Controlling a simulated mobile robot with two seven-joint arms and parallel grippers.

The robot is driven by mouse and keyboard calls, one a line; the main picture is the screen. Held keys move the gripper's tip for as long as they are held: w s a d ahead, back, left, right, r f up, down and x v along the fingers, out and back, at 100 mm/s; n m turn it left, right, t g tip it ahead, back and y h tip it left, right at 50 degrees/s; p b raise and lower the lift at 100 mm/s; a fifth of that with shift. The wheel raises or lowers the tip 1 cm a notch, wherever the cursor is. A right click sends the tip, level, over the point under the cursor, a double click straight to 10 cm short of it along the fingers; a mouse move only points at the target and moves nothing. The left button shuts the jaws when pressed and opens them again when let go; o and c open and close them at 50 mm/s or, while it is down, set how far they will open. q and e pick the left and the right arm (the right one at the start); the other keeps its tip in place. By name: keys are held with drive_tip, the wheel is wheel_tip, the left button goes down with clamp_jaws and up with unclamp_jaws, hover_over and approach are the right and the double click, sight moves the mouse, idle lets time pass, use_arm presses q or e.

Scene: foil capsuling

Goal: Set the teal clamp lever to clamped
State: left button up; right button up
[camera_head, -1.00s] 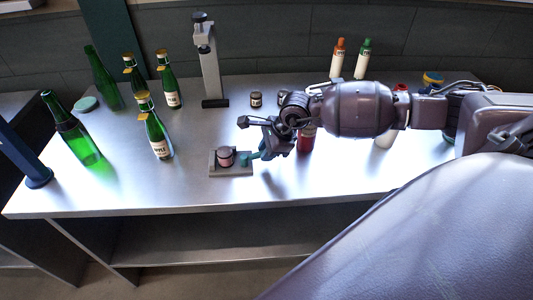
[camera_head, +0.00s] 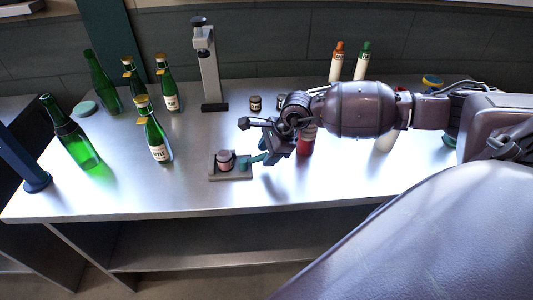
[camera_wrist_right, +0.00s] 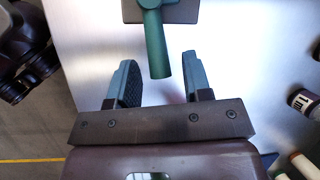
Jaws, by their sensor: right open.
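The teal clamp lever (camera_head: 251,160) sticks out to the right from a small grey clamp base (camera_head: 238,174) near the front of the table. A round dark-topped piece with a pinkish side (camera_head: 225,160) sits on the base. In the right wrist view the lever (camera_wrist_right: 157,45) points down toward my right gripper, its end between or just beyond the fingertip line. My right gripper (camera_wrist_right: 160,75) is open, one finger on either side of the lever's line, with no visible contact. In the head view my right gripper (camera_head: 268,150) is just right of the lever. My left gripper is out of view.
Several green bottles (camera_head: 155,138) stand at the left. A grey press stand (camera_head: 210,75) is behind the clamp. Small jars (camera_head: 255,103), a red bottle (camera_head: 306,142) and white bottles (camera_head: 361,62) stand behind and right. The table front (camera_head: 180,205) is clear.

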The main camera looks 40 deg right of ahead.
drive_tip(key=v, duration=1)
